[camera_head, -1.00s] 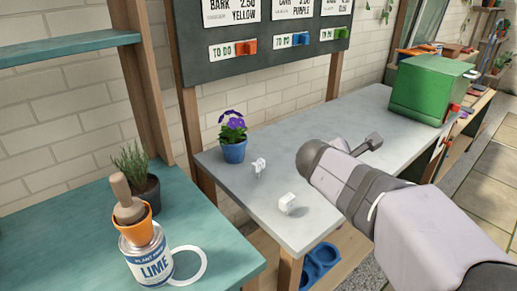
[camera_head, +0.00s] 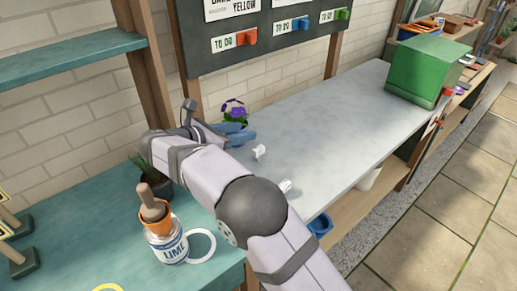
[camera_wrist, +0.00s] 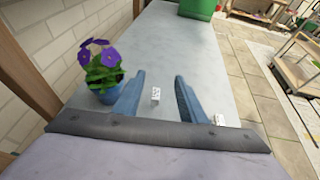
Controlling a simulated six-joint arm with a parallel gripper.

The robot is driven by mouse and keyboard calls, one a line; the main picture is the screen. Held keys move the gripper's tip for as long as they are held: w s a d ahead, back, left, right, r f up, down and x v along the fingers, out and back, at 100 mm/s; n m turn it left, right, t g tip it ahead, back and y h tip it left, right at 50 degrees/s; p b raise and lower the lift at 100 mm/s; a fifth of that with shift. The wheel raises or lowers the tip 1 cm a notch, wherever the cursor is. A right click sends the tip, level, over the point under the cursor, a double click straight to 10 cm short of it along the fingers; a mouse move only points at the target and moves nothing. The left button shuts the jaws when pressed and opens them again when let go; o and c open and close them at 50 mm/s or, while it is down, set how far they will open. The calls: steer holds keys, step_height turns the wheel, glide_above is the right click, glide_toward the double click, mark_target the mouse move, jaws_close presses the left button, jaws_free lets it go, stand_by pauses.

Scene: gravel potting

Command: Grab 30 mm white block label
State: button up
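Two small white blocks lie on the grey bench. One block (camera_head: 259,152) is farther back, near the flower pot; the other block (camera_head: 285,187) is nearer the front edge, partly hidden by my arm. In the wrist view the first block (camera_wrist: 155,96), with dark marks on its face, shows between my fingers. The second block (camera_wrist: 219,119) is right of the right finger, low against my gripper's edge. I cannot tell which is the 30 mm one. My gripper (camera_wrist: 159,76) is open and empty; in the head view its blue fingers (camera_head: 236,132) are beside the flowers.
A blue pot with purple flowers (camera_wrist: 103,80) stands close to the left finger. The green box (camera_head: 428,80) is at the bench's far end, with clear bench before it. The LIME can (camera_head: 168,247) and a dark plant pot (camera_head: 158,185) stand on the teal table.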

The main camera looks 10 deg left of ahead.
glide_toward(257, 149)
steer(key=x, duration=0.2)
steer(key=shift+w+d, duration=0.2)
steer(key=shift+w, duration=0.2)
steer(key=shift+w+d+f, duration=0.35)
steer(key=shift+w+d, duration=0.05)
steer(key=shift+w, duration=0.05)
steer(key=shift+p+x, duration=0.55)
steer(key=shift+x, duration=2.6)
steer(key=shift+s, duration=0.1)
jaws_close()
